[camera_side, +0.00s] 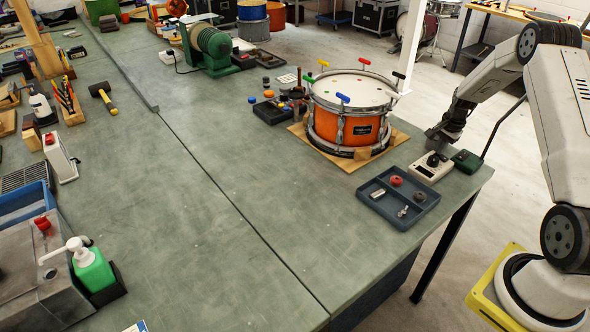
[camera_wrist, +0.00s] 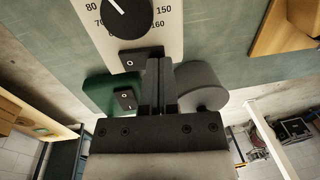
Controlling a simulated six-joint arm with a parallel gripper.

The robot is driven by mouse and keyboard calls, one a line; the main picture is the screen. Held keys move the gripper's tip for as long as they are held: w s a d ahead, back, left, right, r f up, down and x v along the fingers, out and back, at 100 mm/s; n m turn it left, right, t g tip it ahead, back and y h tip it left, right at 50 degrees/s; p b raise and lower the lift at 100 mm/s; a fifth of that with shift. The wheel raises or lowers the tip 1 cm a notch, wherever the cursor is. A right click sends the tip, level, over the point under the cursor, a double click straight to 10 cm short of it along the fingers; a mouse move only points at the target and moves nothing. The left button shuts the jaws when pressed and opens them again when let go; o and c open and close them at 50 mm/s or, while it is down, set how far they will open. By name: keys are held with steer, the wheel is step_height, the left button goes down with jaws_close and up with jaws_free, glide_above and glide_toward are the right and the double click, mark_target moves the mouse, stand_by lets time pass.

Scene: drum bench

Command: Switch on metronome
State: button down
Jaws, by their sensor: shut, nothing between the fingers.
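The metronome (camera_side: 430,169) is a pale box with a black dial, at the right end of the bench. In the wrist view its face (camera_wrist: 150,30) carries the dial (camera_wrist: 128,14), numbers around it and a small black rocker switch (camera_wrist: 128,61) at the near edge. I cannot tell which way the rocker is pressed. My gripper (camera_wrist: 161,62) is shut and empty. Its fingertips are just right of the rocker in the wrist view; whether they touch the metronome is unclear. In the side view my gripper (camera_side: 438,143) is low over the metronome's far part.
A green box (camera_side: 467,160) with a thin stem stands beside the metronome; its own black switch (camera_wrist: 125,99) is close to my fingers. A grey cylinder (camera_wrist: 203,86) is right of them. An orange drum (camera_side: 345,122) and blue-grey tray (camera_side: 375,207) stand nearby. Open bench lies left.

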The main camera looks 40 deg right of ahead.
stand_by(0.3)
steer(key=shift+f, duration=0.25)
steer(key=shift+s+r, duration=0.1)
steer(key=shift+s+r, duration=0.25)
steer(key=shift+s, duration=0.3)
steer(key=shift+r, duration=0.15)
stand_by(0.4)
step_height(320, 180, up, 14)
steer(key=w, duration=0.1)
steer(key=shift+w+f, duration=0.2)
steer(key=shift+w, duration=0.15)
